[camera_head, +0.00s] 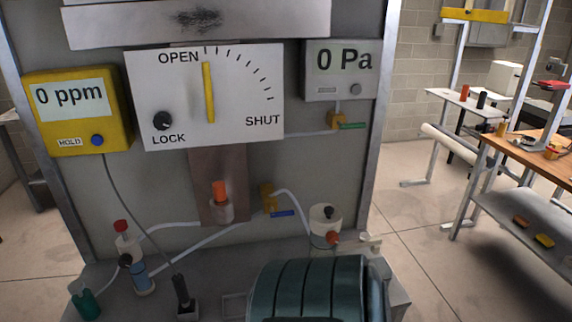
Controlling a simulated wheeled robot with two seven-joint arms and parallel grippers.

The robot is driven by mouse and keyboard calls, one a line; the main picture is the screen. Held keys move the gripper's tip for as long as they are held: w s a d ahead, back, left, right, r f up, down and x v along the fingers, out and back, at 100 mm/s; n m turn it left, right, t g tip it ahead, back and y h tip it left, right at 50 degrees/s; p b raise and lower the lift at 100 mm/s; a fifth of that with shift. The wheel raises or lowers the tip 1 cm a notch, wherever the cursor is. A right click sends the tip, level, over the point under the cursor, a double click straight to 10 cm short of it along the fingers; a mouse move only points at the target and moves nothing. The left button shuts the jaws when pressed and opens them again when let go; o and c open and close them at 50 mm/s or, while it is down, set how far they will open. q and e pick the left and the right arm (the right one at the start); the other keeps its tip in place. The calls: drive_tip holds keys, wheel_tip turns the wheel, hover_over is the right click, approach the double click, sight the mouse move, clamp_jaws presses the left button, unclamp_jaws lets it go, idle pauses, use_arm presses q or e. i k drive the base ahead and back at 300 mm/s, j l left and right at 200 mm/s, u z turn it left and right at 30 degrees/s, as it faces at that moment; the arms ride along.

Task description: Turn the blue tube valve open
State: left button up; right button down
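A small brass valve (268,196) with a blue lever handle (283,213) sits low on the panel, right of the brown plate. The blue handle points to the right, nearly level. A white tube (297,206) runs from the valve to a white canister (325,222) at the right. Another pale tube (205,241) comes up toward the valve from the lower left. Neither of my grippers is in view, and nothing touches the valve.
A dial board (225,119) has its yellow pointer near OPEN. A yellow 0 ppm meter (77,112) and grey 0 Pa gauge (337,87) flank it. A brass valve with a green handle (352,126) sits below the gauge. A teal ribbed cylinder (308,290) stands in front.

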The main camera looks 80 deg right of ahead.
sight(273, 213)
drive_tip(key=z, duration=2.2)
drive_tip(key=i+l, duration=0.4)
